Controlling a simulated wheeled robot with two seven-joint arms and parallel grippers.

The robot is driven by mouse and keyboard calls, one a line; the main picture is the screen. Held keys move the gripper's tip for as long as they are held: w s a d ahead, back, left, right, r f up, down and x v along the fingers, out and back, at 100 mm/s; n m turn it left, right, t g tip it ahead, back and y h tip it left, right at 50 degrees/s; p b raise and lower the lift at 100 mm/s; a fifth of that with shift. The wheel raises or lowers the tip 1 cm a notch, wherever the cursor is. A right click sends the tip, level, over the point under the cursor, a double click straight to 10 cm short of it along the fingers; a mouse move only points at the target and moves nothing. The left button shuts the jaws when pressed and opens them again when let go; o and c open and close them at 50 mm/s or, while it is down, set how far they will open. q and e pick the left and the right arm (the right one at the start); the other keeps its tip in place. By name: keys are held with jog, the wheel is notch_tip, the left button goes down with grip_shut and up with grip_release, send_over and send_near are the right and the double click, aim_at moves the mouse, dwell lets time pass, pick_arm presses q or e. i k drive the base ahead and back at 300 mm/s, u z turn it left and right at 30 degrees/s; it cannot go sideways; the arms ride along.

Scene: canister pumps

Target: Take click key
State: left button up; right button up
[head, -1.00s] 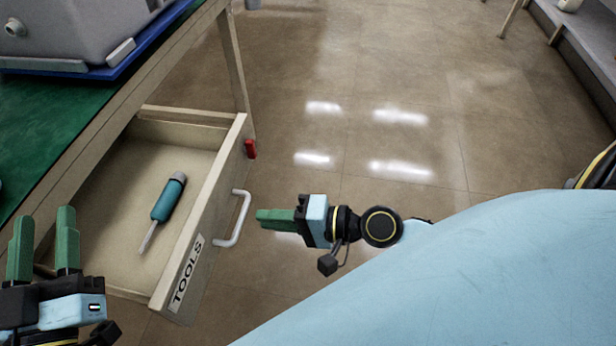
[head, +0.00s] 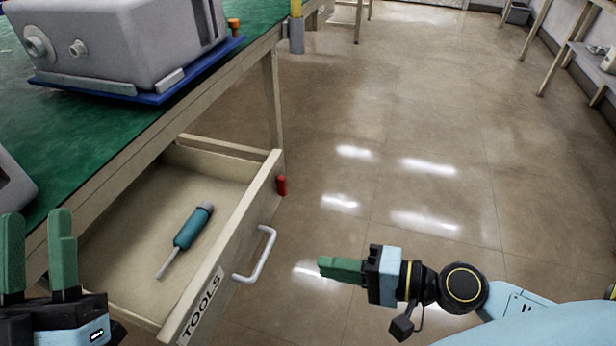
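The click key, a tool with a teal handle, grey cap and thin metal shaft (head: 191,229), lies in the open drawer (head: 150,305) labelled TOOLS. Its shaft points to the lower left. My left gripper (head: 38,240) is at the lower left, with its two green fingers apart and nothing between them. It is left of the tool and apart from it. My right gripper (head: 322,267) is to the right of the drawer's handle (head: 262,255), apart from it. Its fingers overlap from this side, so its opening is hidden.
The drawer hangs under a workbench with a green top (head: 105,125). A grey pump housing (head: 130,45) stands there on a blue tray (head: 165,92). A small red object (head: 282,185) is at the drawer's far front corner. The floor to the right is clear.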

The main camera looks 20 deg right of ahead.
aim_at(186, 237)
jog(key=k, duration=1.5)
